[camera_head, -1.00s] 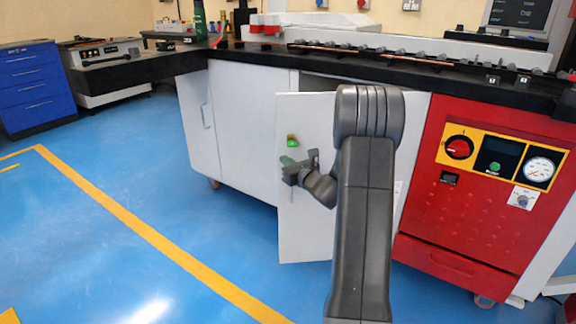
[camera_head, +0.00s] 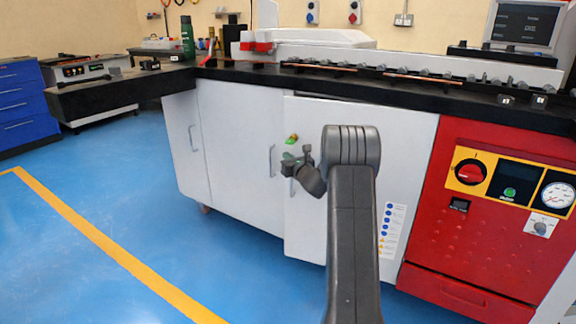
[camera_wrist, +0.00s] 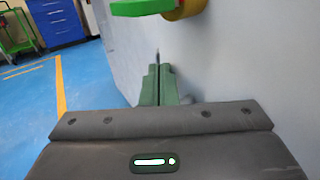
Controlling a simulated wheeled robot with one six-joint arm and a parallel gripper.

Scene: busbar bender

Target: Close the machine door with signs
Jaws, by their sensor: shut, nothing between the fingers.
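The white machine door (camera_head: 400,150) carries a strip of blue and yellow signs (camera_head: 391,230) near its right side. It stands slightly proud of the cabinet front, nearly flush, beside the red panel. A green and yellow handle (camera_head: 291,139) sits at its upper left; its green part also shows at the top of the wrist view (camera_wrist: 140,8). My gripper (camera_head: 288,162) is just below this handle, at the door's left edge. Its fingers (camera_wrist: 158,85) are together and empty, close to the white surface; whether they touch it I cannot tell. My arm hides the middle of the door.
A white cabinet with grey handles (camera_head: 271,160) adjoins on the left. The red control panel (camera_head: 480,220) is on the right. A black worktop (camera_head: 400,92) runs above. Blue floor (camera_head: 120,210) with a yellow line is free at the left.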

